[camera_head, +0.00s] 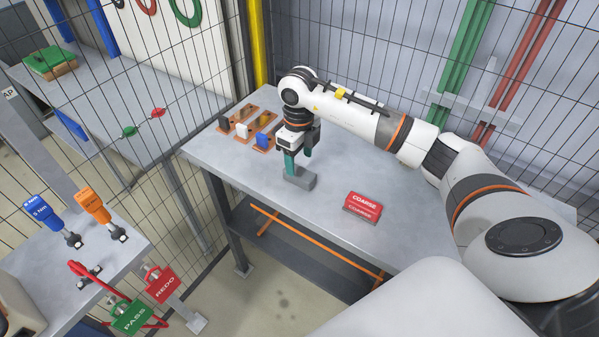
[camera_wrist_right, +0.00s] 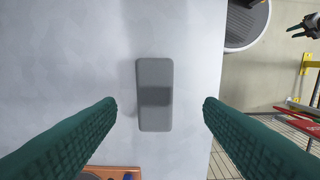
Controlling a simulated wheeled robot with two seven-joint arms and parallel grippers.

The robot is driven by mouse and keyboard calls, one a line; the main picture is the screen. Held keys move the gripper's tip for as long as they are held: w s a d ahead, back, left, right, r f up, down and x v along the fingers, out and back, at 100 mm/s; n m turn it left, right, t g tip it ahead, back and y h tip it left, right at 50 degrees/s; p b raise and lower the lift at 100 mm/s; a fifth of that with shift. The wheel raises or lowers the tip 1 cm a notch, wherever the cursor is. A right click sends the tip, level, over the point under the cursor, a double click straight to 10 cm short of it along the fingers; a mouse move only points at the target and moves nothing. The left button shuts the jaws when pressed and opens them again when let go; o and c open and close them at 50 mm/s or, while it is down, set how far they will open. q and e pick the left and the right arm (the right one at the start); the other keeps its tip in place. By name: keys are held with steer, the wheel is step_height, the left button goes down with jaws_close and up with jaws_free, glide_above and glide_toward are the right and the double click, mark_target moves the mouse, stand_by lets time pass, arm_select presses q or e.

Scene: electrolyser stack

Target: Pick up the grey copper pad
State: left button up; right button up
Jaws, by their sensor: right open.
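The grey pad (camera_head: 301,179) is a plain grey block lying on the metal bench (camera_head: 240,175). In the right wrist view the grey pad (camera_wrist_right: 154,75) lies lengthwise between the fingers, with a darker shaded band across it. My right gripper (camera_head: 298,163) points down above the pad with its teal fingers. In the right wrist view the right gripper (camera_wrist_right: 160,104) is open, with a gap between each finger and the pad. A small dark forked shape at the upper right edge of that view may be my left gripper (camera_wrist_right: 303,27); its jaws are unclear.
A red COARSE block (camera_head: 362,206) lies on the bench right of the pad. Wooden holders (camera_head: 245,122) with small blocks stand at the far left end. A mesh fence (camera_head: 365,60) runs behind. The bench between pad and red block is clear.

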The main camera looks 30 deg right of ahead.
mark_target(299, 171)
steer(key=shift+f, duration=0.65)
steer(key=shift+f+p, duration=0.3)
steer(key=shift+p, duration=0.2)
steer(key=f, duration=0.2)
steer(key=f+p, duration=0.1)
steer(key=shift+w+d+f+p, duration=0.2)
steer(key=shift+f+p, duration=0.1)
steer(key=shift+f, duration=0.5)
steer(key=shift+c, duration=0.2)
steer(key=c, duration=1)
step_height(299, 171, up, 9)
steer(key=b, duration=0.3)
steer(key=shift+w, duration=0.1)
steer(key=shift+r, duration=0.6)
